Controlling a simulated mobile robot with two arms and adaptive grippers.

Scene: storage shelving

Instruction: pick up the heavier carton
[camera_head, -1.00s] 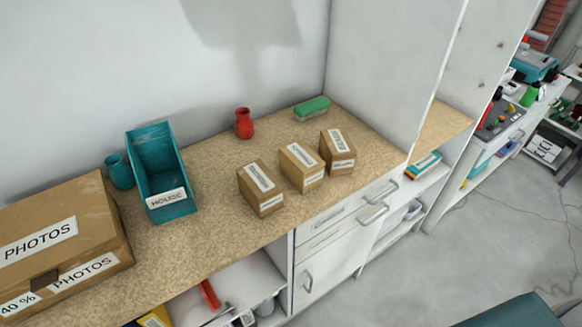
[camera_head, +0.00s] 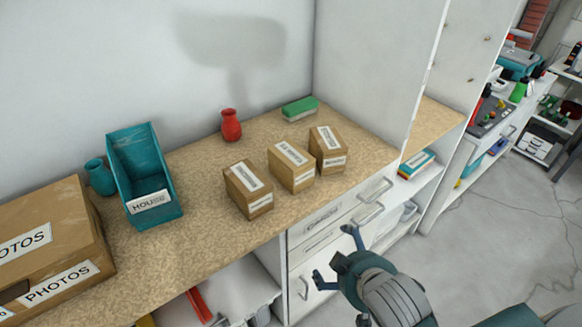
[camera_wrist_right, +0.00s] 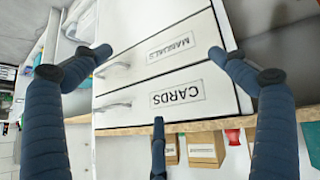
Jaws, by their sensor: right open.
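Three small brown cartons with white labels stand apart from the wall on the speckled worktop: a left carton (camera_head: 259,207), a middle carton (camera_head: 299,181) and a right carton (camera_head: 334,163). Their label text is too small to read, and their looks do not show which is heavier. My right gripper (camera_head: 334,255) is open and empty, in front of the drawers and below the worktop edge, apart from the cartons. My left gripper is not in view.
A teal bin (camera_head: 150,205), teal vase (camera_head: 100,178) and large PHOTOS box (camera_head: 60,235) stand left of the cartons. A red vase (camera_head: 231,125) and green-topped block (camera_head: 300,108) are behind. A tall white panel (camera_head: 375,80) bounds the right. Drawer handles (camera_head: 371,212) stick out.

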